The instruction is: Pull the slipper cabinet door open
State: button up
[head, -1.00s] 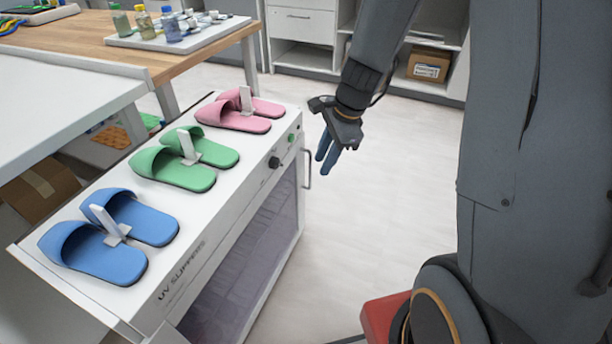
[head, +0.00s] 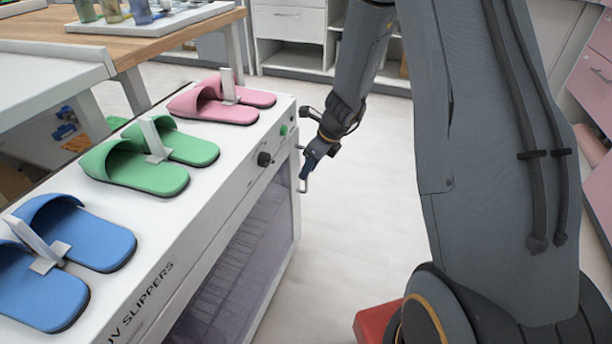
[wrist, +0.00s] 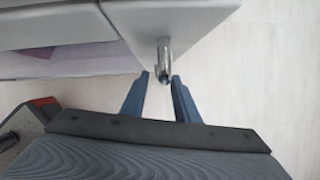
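The white slipper cabinet (head: 205,235) stands at left in the head view, its dark see-through door (head: 240,265) facing right and apparently shut. A thin metal door handle (head: 304,180) is at the door's far end. My gripper (head: 309,166) is at this handle. In the wrist view the handle (wrist: 163,60) points down between the two blue fingertips of my gripper (wrist: 161,78). The fingers stand apart on either side of it, with gaps visible. The cabinet's top edge (wrist: 185,12) shows above.
Blue (head: 90,240), green (head: 140,165) and pink slippers (head: 215,105) sit on the cabinet top. A dark knob (head: 264,159) and green button (head: 284,130) are on its front. A wooden table (head: 150,42) is behind.

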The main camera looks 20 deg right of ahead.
jog(key=shift+b+x, duration=0.4)
jog(key=shift+x, duration=0.9)
grip_shut()
